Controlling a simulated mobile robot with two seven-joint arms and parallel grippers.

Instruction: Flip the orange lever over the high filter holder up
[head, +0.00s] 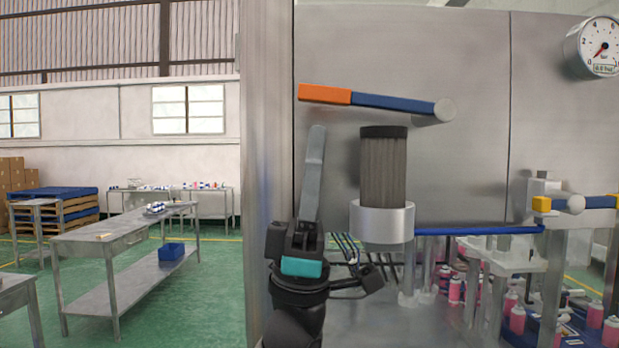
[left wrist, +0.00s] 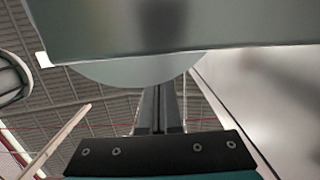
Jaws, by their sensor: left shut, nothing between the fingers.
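The lever has an orange end (head: 325,94) and a blue bar (head: 395,104), which runs right to a round grey pivot (head: 445,109) on the metal panel. It lies nearly level, its orange end slightly higher and to the left. Below it, a dark ribbed filter (head: 383,168) stands upright in a pale round holder (head: 382,221). My left gripper (head: 317,132) points up, shut and empty, left of the filter and below the orange end, with a visible gap. Its fingers also show in the left wrist view (left wrist: 161,105), below a pale rounded shape I cannot identify. My right gripper is not in view.
A second lever with a yellow end (head: 541,204) is at the right. Pink cans (head: 517,320) stand in the machine below. A pressure gauge (head: 597,47) is at top right. Work tables (head: 120,235) stand far left; the panel around the lever is clear.

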